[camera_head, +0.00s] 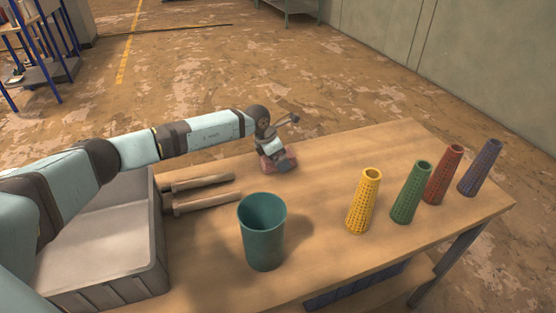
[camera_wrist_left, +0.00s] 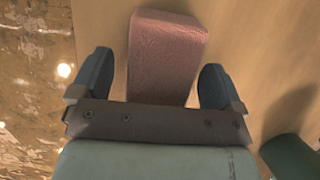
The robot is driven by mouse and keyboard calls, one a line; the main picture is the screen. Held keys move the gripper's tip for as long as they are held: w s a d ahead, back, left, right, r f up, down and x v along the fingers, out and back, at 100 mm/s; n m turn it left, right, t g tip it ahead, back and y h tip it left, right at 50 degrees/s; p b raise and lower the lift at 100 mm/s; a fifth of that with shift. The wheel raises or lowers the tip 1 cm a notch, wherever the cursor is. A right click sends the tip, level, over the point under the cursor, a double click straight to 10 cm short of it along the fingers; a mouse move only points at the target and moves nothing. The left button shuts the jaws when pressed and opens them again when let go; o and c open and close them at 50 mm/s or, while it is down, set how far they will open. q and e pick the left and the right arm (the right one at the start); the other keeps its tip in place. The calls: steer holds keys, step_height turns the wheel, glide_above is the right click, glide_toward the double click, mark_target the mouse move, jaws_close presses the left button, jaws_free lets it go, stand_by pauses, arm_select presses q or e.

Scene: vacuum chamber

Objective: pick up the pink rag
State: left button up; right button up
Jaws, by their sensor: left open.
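The pink rag (camera_wrist_left: 163,52) is a folded pink block on the wooden table, seen large in the left wrist view. In the head view the rag (camera_head: 266,163) sits near the table's far edge, partly hidden by my left gripper (camera_head: 284,158). In the left wrist view the left gripper (camera_wrist_left: 155,82) is open, with one dark blue finger on each side of the rag. A gap shows between each finger and the rag. I cannot tell how high the fingers are above the table. My right gripper is not in view.
A teal cup (camera_head: 262,232) stands mid-table. Yellow (camera_head: 363,203), green (camera_head: 410,193), red (camera_head: 443,175) and purple (camera_head: 480,168) perforated cones stand to the right. A grey bin (camera_head: 155,235) and wooden-looking bars (camera_head: 207,202) lie left. The table between rag and cones is clear.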

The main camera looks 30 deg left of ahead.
arm_select(q)
steer(key=shift+f, duration=0.25)
stand_by(0.4)
steer(key=c, duration=1)
steer(key=shift+r, duration=0.15)
step_height(320, 180, up, 20)
steer(key=shift+r+p, duration=0.15)
steer(key=shift+p, duration=0.25)
